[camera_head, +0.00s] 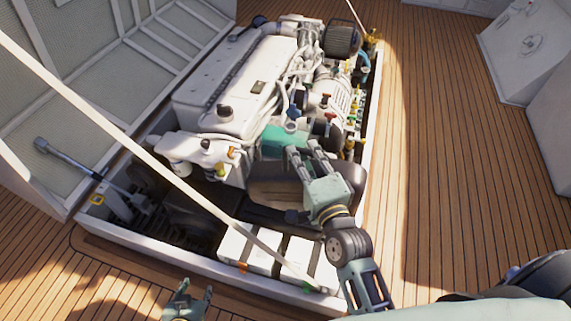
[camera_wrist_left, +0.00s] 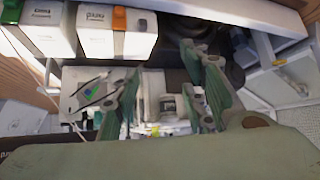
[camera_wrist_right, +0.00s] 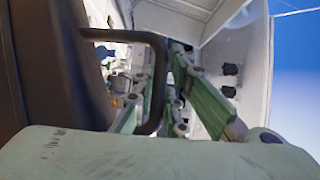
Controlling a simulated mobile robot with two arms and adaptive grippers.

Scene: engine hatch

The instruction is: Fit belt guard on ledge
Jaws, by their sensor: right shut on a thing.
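The belt guard (camera_head: 268,194) is a dark, rounded cover at the near end of the white engine, its front face partly sunlit. My right gripper (camera_head: 306,158) is shut on it by its black loop handle, which shows in the right wrist view (camera_wrist_right: 158,60) passing between the fingers, with the dark guard body (camera_wrist_right: 70,75) to the left. The guard stays close to the engine front. I cannot tell whether it touches a ledge; the ledge is hidden behind it. My left gripper (camera_head: 190,294) is open and empty near the hatch's front edge; its parted fingers show in the left wrist view (camera_wrist_left: 165,100).
The engine (camera_head: 240,80) fills the hatch. White batteries (camera_head: 252,250) stand along the near side. A pale strut (camera_head: 120,110) crosses diagonally above the opening from upper left to the batteries. The hatch frame (camera_head: 160,262) borders the pit. Deck planks (camera_head: 440,150) to the right are clear.

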